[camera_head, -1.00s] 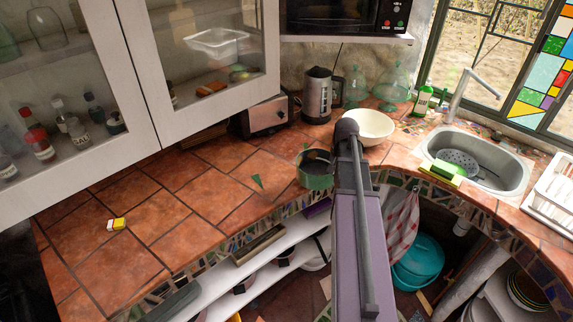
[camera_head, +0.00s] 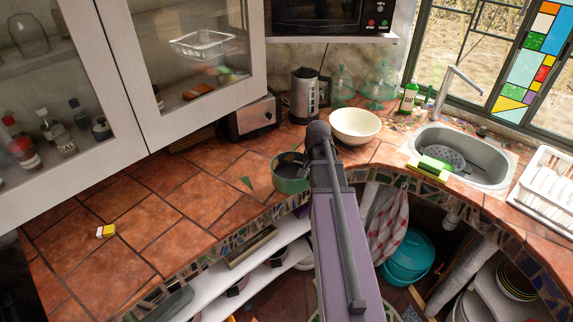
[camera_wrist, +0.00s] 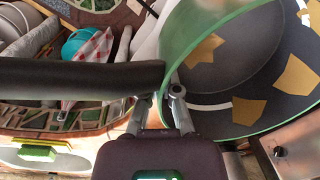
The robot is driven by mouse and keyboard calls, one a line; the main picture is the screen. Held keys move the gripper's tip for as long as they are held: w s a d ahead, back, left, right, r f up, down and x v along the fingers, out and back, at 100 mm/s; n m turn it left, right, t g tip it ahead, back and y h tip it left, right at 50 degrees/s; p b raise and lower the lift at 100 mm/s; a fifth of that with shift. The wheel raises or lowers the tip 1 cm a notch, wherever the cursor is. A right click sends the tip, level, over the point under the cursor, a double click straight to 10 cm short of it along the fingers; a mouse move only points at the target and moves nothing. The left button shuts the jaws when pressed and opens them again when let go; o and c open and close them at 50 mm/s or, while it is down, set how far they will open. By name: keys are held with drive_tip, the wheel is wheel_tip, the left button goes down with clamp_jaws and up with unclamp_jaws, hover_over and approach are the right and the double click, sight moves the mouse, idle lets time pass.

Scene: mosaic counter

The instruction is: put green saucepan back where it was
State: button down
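The green saucepan (camera_head: 291,178) is at the front edge of the tiled counter, left of my arm. Its inside is dark, with tan patches and a white curve. In the wrist view its green wall (camera_wrist: 190,40) fills the upper right, and its black handle (camera_wrist: 80,78) runs to the left. In the head view my gripper is hidden behind my arm. I cannot tell whether the pan touches the counter.
A cream bowl (camera_head: 355,126) stands behind my arm, with a kettle (camera_head: 304,95) and toaster (camera_head: 248,115) to its left. The sink (camera_head: 465,155) is at the right, a green-yellow sponge (camera_head: 429,165) on its edge. A small box (camera_head: 106,232) lies left on otherwise fairly clear tiles.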

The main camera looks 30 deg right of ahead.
sight(293, 157)
drive_tip(key=w, duration=0.9)
drive_tip(key=w+f+b, duration=0.1)
drive_tip(key=w, duration=0.3)
drive_tip(key=shift+w+d+f, duration=0.1)
drive_tip(key=shift+w+d, duration=0.05)
drive_tip(key=shift+d, duration=0.25)
drive_tip(key=shift+w+d+f, duration=0.1)
drive_tip(key=shift+w, duration=0.6)
drive_tip(key=shift+f+b, duration=1.75)
drive_tip(key=shift+b, duration=0.2)
drive_tip(key=c, duration=1.3)
unclamp_jaws()
drive_tip(key=shift+f, duration=0.15)
drive_tip(key=o, duration=0.5)
drive_tip(key=shift+r, duration=0.25)
wheel_tip(293, 157, up, 12)
drive_tip(key=p, duration=1.2)
drive_tip(key=shift+s+d, duration=0.3)
